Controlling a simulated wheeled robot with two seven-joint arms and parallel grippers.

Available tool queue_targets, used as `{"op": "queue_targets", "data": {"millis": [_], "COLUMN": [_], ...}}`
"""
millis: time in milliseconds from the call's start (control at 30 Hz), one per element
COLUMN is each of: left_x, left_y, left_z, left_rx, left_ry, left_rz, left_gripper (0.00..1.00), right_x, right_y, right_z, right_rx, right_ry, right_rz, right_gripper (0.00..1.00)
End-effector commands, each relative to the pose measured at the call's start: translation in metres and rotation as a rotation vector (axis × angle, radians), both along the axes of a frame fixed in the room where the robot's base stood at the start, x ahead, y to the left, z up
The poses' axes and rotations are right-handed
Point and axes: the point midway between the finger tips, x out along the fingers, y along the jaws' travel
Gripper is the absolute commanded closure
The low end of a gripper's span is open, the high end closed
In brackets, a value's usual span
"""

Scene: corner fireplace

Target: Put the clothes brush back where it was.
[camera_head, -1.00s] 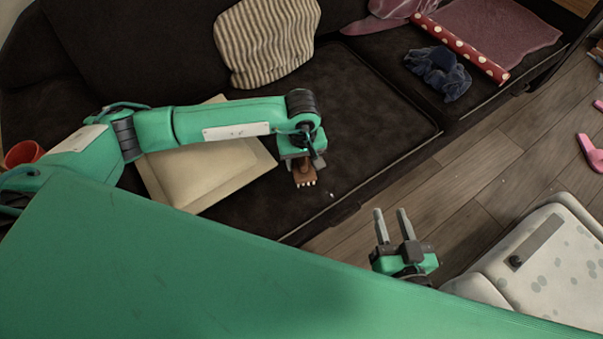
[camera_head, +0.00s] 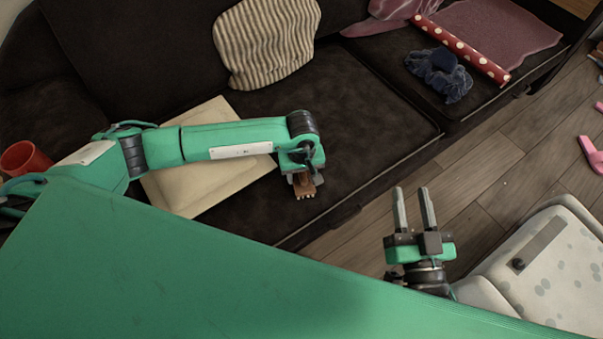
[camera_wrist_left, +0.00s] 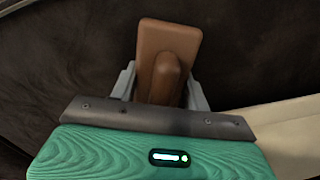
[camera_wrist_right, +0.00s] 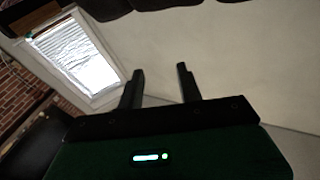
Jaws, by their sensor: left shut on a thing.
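The clothes brush (camera_head: 303,188) is brown with pale bristles along its edge. My left gripper (camera_head: 304,180) is shut on it, over the front part of the dark sofa seat (camera_head: 375,125). In the left wrist view the brush (camera_wrist_left: 167,50) shows its brown wooden back and raised grip between the two fingers. I cannot tell whether the brush touches the seat. My right gripper (camera_head: 414,208) is open and empty over the wooden floor, in front of the sofa. Its two spread fingers also show in the right wrist view (camera_wrist_right: 160,88).
A cream cushion (camera_head: 205,195) lies under my left arm, and a striped cushion (camera_head: 267,42) leans on the backrest. A blue cloth (camera_head: 440,75) and a dotted red roll (camera_head: 462,48) lie on the right seat. A red cup (camera_head: 25,160) is far left. A pale spotted seat (camera_head: 555,270) stands right.

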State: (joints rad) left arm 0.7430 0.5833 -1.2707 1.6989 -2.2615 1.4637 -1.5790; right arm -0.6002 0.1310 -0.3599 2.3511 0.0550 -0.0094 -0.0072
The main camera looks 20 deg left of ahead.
Motion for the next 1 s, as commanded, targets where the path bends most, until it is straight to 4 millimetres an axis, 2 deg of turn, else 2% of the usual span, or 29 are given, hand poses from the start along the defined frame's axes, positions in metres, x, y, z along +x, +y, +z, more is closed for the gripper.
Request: {"op": "queue_targets", "data": {"millis": [167, 200, 300, 667, 733, 767, 1000], "left_x": [0.0, 0.0, 0.0, 0.0, 0.0, 0.001, 0.001], "left_y": [0.0, 0.0, 0.0, 0.0, 0.0, 0.0, 0.0], "left_z": [-0.001, -0.001, -0.001, 0.0, 0.003, 0.006, 0.061], "left_rx": [0.0, 0.0, 0.0, 0.0, 0.0, 0.0, -0.001], "left_ry": [0.0, 0.0, 0.0, 0.0, 0.0, -0.001, -0.004], "left_rz": [0.0, 0.0, 0.0, 0.0, 0.0, 0.0, -0.001], "left_gripper": [0.74, 0.49, 0.31, 0.31, 0.31, 0.31, 0.31], "right_x": [0.001, 0.002, 0.002, 0.002, 0.0, -0.003, -0.021], "right_y": [-0.001, -0.002, -0.002, -0.002, 0.0, 0.002, 0.013], "right_z": [0.005, 0.007, 0.008, 0.007, -0.001, -0.008, -0.05], "right_rx": [0.006, 0.008, 0.007, 0.004, -0.003, -0.009, -0.062], "right_ry": [-0.026, -0.034, -0.036, -0.027, 0.015, 0.048, 0.266], "right_rz": [-0.005, -0.006, -0.007, -0.005, 0.001, 0.006, 0.054], "right_gripper": [0.64, 0.64, 0.64, 0.64, 0.64, 0.64, 0.64]}}
